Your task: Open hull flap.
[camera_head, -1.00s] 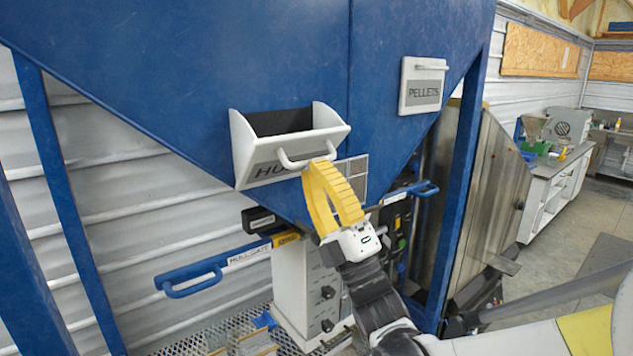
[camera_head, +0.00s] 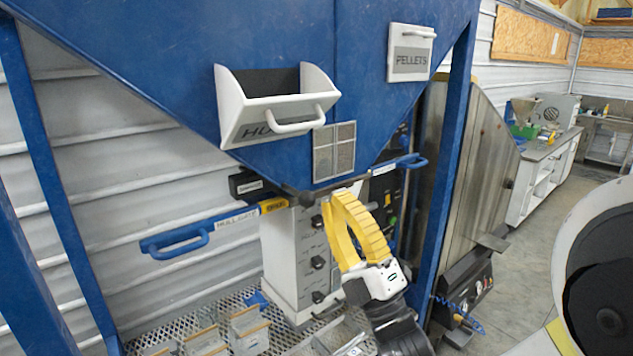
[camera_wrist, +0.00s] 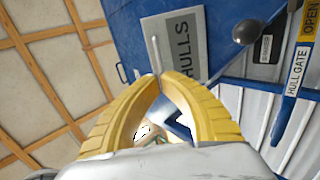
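The white hull flap (camera_head: 240,112) on the blue hopper is tilted outward, with a dark opening showing behind its front panel. Its label is partly covered by its white bar handle (camera_head: 294,126). My gripper (camera_head: 338,198), with yellow fingers, is below and to the right of the flap, apart from the handle. Its fingertips are together with nothing seen between them. In the wrist view, the fingertips (camera_wrist: 160,77) meet in front of the flap's grey HULLS label (camera_wrist: 186,42), with the handle (camera_wrist: 155,54) just beyond them in the picture.
The closed-looking PELLETS flap (camera_head: 410,52) is up and right on the hopper (camera_head: 170,60). A small grid window (camera_head: 333,152) lies below the hull flap. The blue HULL GATE handle (camera_head: 180,240) sticks out left. A white machine (camera_head: 290,255) stands beneath.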

